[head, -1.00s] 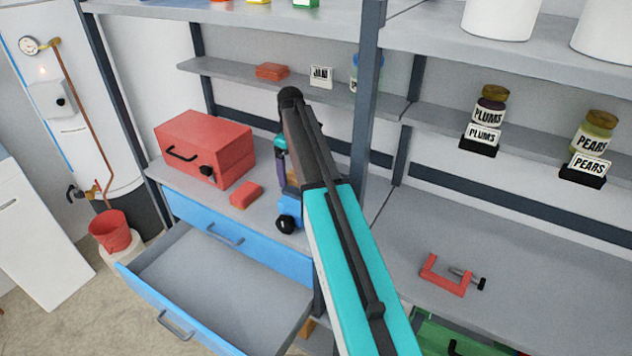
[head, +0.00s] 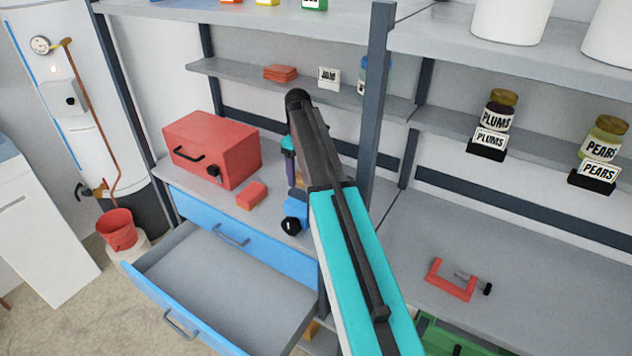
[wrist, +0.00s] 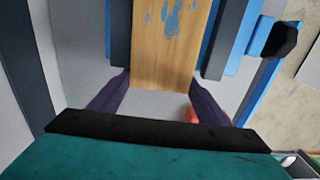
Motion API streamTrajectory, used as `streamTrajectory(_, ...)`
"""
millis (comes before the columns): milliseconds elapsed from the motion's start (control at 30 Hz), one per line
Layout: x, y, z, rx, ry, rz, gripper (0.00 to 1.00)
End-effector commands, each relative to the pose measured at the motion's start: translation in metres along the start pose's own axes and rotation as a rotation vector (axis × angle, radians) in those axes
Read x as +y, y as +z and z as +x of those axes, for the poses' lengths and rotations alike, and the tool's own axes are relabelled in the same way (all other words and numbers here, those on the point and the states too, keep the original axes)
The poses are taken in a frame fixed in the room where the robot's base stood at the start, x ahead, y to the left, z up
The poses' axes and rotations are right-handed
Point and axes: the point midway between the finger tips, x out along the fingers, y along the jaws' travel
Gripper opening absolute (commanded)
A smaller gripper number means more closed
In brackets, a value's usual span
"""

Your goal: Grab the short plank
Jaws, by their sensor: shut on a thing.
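The short plank is light wood with blue paint flecks, large in the wrist view (wrist: 165,45). The purple fingers of my gripper (wrist: 160,85) press on its two edges near its lower end. Blue parts of a vise-like block (wrist: 230,40) lie along both sides of the plank. In the head view the blue block (head: 296,211) with a black knob sits on the worktop beside the drawers, and my gripper (head: 289,160) is mostly hidden behind my arm. Only a tan sliver of plank shows there.
A red toolbox (head: 212,150) and a red block (head: 252,195) stand left of my gripper. A blue drawer (head: 225,285) is pulled open below. A dark shelf post (head: 375,110) rises close to the right of my arm. A red clamp (head: 452,282) lies on the right worktop.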

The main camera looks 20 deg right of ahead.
Motion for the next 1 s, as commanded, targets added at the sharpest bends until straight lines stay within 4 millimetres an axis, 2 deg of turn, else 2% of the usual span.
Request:
streamTrajectory(267, 0.001, 0.0, -0.005, 0.0, 0.0, 0.001, 0.4)
streamTrajectory(467, 0.001, 0.0, -0.02, 0.001, 0.001, 0.001, 0.4)
streamTrajectory(667, 0.002, -0.001, -0.049, 0.002, 0.002, 0.001, 0.4)
streamTrajectory(1000, 0.003, -0.001, -0.113, 0.002, 0.002, 0.001, 0.4)
